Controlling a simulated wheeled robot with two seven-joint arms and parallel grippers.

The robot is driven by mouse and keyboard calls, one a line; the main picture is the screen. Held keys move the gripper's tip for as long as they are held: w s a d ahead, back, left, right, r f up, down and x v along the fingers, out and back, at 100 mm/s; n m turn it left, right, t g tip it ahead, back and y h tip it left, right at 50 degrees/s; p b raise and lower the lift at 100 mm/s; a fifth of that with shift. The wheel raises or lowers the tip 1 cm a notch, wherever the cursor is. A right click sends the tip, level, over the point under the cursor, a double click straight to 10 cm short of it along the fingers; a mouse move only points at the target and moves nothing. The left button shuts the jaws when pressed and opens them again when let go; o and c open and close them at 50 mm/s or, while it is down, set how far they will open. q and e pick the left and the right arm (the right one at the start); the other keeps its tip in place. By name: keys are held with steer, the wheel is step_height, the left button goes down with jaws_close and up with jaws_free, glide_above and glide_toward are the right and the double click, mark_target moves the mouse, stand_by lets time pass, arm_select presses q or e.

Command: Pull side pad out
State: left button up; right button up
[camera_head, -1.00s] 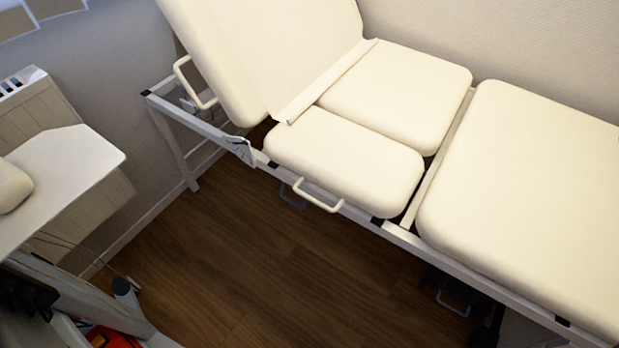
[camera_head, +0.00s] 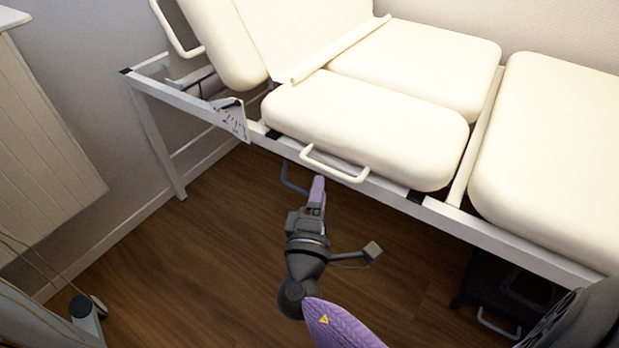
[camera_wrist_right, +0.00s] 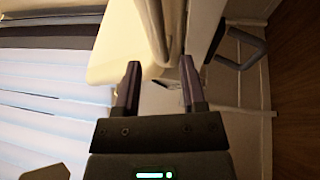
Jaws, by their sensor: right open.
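The cream side pad (camera_head: 365,125) lies on the near side of the white couch frame, in front of a second cream pad. Its white handle (camera_head: 334,168) sticks out at the frame's near edge. My right gripper (camera_head: 318,184) is open, with its tips just below the handle's left part in the head view; I cannot tell whether they touch it. In the right wrist view the open fingers (camera_wrist_right: 161,88) show a pale bar running beyond and between them, and nothing is clamped. My left gripper is not in view.
A dark blue-grey handle (camera_head: 290,180) hangs below the frame rail (camera_head: 480,228), close to my right gripper. A white couch leg (camera_head: 155,140) stands at the left. The wooden floor (camera_head: 210,260) is mostly clear. A dark unit (camera_head: 500,290) sits under the couch.

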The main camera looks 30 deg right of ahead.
mark_target(324, 166)
steer(key=b+x, duration=0.1)
steer(key=x, duration=0.5)
steer(key=shift+f, duration=0.1)
jaws_close()
stand_by(0.5)
stand_by(0.6)
